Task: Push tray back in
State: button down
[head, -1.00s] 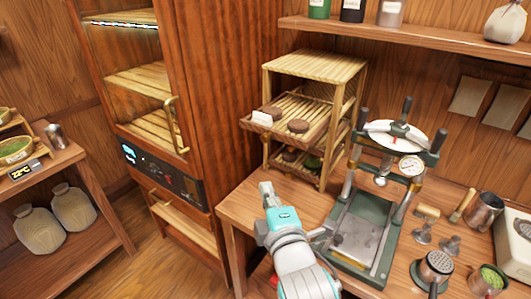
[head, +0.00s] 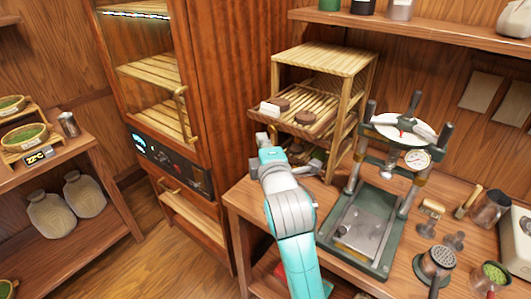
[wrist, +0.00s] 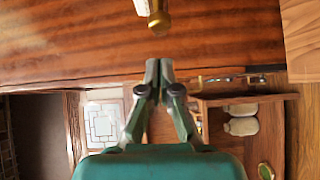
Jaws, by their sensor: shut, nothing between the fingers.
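The slatted wooden tray (head: 318,128) sticks out toward the front left from the middle level of a wooden rack (head: 322,60). The tray is not seen in the wrist view.
A tall wooden cabinet with a brass handle (head: 182,112) stands left of the rack; a brass handle (wrist: 158,20) also shows beyond my fingertips in the wrist view. A green press (head: 365,220) stands right of my arm. Small tools and cups crowd the right of the table.

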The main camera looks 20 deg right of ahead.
aim_at(303, 111)
jog(key=shift+w+d, duration=0.5)
jog(key=shift+d, duration=0.2)
jog(key=shift+w+d, duration=0.45)
jog(key=shift+d, duration=0.2)
jog(key=w+d, duration=0.3)
jog(key=d, duration=0.1)
jog(key=w+d, duration=0.3)
jog(key=d, duration=0.1)
jog(key=w+d, duration=0.3)
jog(key=d, duration=0.1)
jog(key=shift+d, duration=0.3)
jog(key=shift+w+d, duration=0.15)
jog(key=shift+d, duration=0.1)
